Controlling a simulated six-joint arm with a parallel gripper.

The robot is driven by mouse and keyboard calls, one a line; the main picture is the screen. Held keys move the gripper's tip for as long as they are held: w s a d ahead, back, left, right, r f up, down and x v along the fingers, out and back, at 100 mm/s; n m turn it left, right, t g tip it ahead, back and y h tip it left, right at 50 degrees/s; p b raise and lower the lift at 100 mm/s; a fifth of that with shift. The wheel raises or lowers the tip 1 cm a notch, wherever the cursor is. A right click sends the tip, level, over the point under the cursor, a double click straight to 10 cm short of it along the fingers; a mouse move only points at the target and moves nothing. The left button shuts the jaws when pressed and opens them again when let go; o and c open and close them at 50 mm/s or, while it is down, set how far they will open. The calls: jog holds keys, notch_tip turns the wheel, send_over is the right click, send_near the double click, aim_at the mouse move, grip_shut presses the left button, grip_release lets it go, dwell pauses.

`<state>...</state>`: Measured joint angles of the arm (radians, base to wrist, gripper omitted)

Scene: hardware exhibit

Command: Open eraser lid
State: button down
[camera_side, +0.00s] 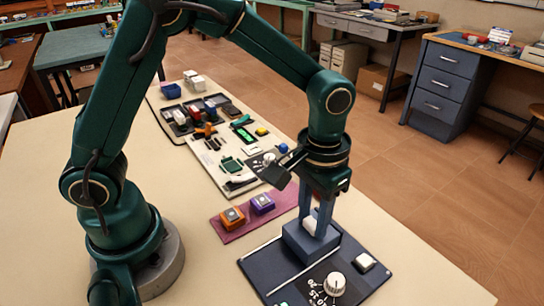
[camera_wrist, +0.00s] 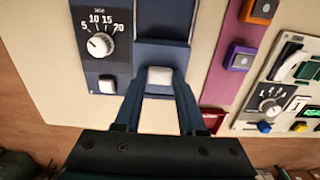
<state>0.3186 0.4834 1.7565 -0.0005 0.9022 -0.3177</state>
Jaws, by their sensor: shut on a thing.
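The eraser is a dark blue flat unit (camera_side: 262,268) on the table. Its blue-grey lid (camera_side: 300,243) is a raised block at the unit's far end. A white knob (camera_side: 309,223) stands on the lid; it also shows in the wrist view (camera_wrist: 160,76). My gripper (camera_side: 313,218) points down and is shut on the white knob, one blue finger on each side. In the wrist view, my gripper's fingertips (camera_wrist: 161,82) flank the knob, and a darker blue strip (camera_wrist: 165,18) lies beyond the lid. I cannot tell whether the lid is shifted.
A timer dial (camera_side: 335,284) and a white button (camera_side: 364,261) sit right of the lid. An orange block (camera_side: 233,217) and a purple block (camera_side: 262,203) stand on a maroon mat (camera_side: 225,233) behind. A board with several parts lies farther back. The table's left front is clear.

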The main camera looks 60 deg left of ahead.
jog(key=shift+r, duration=0.1)
jog(key=s, duration=0.7)
jog(key=shift+s, duration=0.25)
jog(key=shift+c, duration=2.4)
grip_release()
notch_tip(320, 180, up, 5)
jog(key=shift+r, duration=0.1)
